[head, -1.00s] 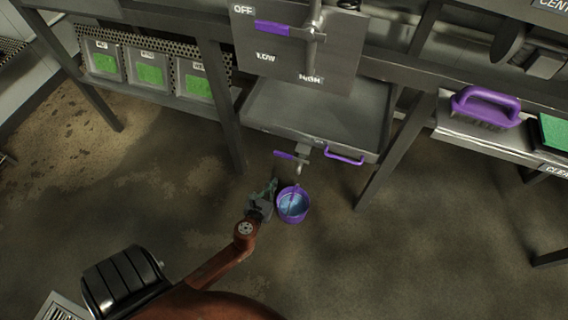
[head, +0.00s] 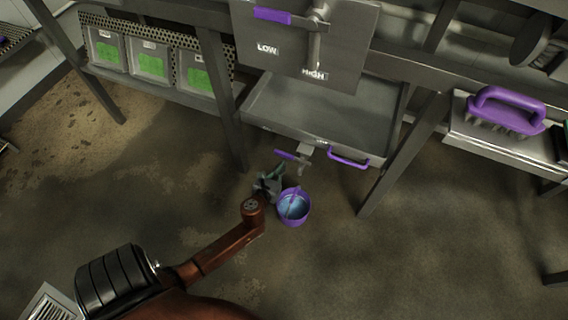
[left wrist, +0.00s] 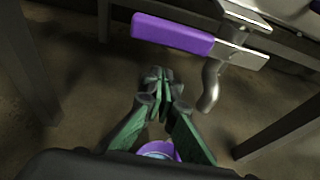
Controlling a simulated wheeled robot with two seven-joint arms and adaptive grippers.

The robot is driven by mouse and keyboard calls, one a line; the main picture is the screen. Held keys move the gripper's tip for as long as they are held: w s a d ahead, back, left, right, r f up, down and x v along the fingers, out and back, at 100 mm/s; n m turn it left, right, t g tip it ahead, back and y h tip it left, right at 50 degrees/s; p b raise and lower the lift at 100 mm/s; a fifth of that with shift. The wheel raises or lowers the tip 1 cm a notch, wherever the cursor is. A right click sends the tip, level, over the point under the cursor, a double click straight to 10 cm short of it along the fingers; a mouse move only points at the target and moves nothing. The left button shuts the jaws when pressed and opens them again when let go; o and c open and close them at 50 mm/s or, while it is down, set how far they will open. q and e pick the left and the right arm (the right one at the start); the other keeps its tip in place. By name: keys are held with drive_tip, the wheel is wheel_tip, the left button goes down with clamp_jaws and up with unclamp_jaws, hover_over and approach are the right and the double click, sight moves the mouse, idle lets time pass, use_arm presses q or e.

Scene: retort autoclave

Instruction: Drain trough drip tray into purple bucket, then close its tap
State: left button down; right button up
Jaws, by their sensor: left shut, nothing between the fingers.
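The grey drip tray (head: 330,112) sits under the trough, with a purple pull handle (head: 348,163) on its front. Its tap has a purple lever (head: 285,155) pointing left and a metal spout (head: 302,168); both also show large in the left wrist view, the lever (left wrist: 172,35) above the spout (left wrist: 210,88). The purple bucket (head: 294,219) stands on the floor below the tap with bluish liquid inside; its rim peeks out in the left wrist view (left wrist: 168,147). My left gripper (head: 279,172) is shut and empty, just below the lever and apart from it. My right gripper is out of view.
A panel with a purple lever (head: 272,15) and LOW and HIGH labels hangs above the tray. Grey table legs (head: 222,95) flank the tray. Floor around the bucket is clear.

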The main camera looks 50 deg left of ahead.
use_arm(q)
drive_tip(key=shift+r, duration=1.3)
drive_tip(key=shift+r, duration=0.1)
